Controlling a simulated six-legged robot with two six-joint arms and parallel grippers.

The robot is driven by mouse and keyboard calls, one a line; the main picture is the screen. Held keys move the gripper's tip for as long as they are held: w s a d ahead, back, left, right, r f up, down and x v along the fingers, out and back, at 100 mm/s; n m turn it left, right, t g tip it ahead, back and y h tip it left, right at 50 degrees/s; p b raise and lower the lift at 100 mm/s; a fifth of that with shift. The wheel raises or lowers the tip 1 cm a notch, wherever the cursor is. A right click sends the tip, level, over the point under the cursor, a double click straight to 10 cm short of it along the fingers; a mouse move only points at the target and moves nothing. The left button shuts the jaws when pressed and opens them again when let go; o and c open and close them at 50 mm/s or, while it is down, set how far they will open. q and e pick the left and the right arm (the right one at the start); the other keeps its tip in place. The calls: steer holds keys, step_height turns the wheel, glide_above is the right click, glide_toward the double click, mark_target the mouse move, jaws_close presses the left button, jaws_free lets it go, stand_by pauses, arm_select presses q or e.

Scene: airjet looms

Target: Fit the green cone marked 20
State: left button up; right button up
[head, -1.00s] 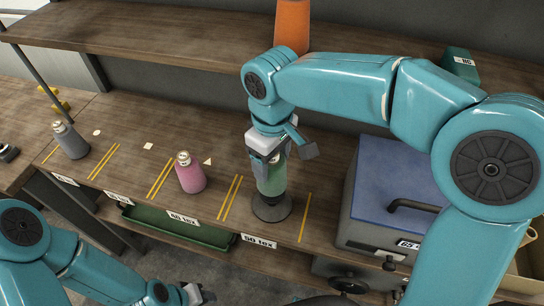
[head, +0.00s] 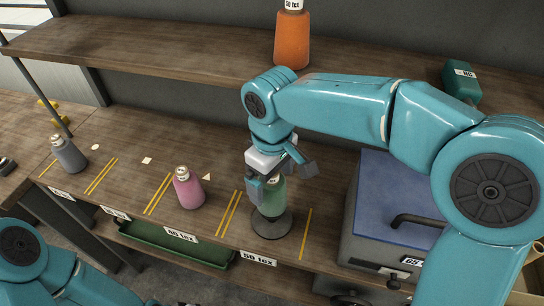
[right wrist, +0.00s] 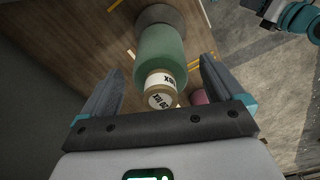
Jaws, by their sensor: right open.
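The green cone (head: 270,200) stands upright on a dark round base (head: 265,224) at the shelf bay labelled 50 tex. Its pale top, marked 20 in the right wrist view (right wrist: 161,92), faces my gripper. My right gripper (head: 272,178) is at the cone's upper part from above. In the right wrist view its fingers (right wrist: 160,88) are apart, one on each side of the cone's top, with visible gaps. My left gripper (right wrist: 266,8) shows only small at the top edge of the right wrist view, and its jaws are unclear.
A pink cone (head: 188,189) and a grey cone (head: 68,154) stand to the left on the lower shelf. An orange cone (head: 292,40) and a green box-like item (head: 461,82) are on the upper shelf. A blue-topped machine box (head: 395,195) stands close on the right.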

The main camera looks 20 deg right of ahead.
step_height(320, 180, up, 16)
steer(key=p, duration=0.1)
steer(key=shift+f, duration=0.15)
steer(key=shift+s, duration=0.2)
